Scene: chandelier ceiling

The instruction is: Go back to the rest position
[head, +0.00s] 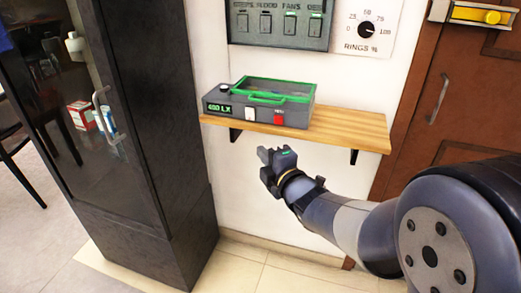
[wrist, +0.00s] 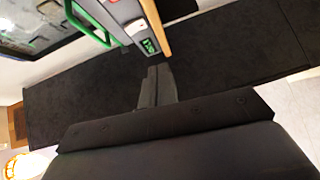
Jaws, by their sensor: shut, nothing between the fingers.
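My gripper (head: 268,155) is shut and empty. In the head view it is in front of and below the wooden shelf (head: 345,129), apart from it, with my arm reaching in from the right. In the wrist view the shut fingers (wrist: 157,82) point up the picture, just below the end of a grey device.
A tall black cabinet (head: 160,110) with a glass door stands left of the shelf. A switch panel (head: 279,22) and a rings dial (head: 366,29) are on the white wall above. A brown door (head: 445,95) is at the right. The tiled floor below is clear.

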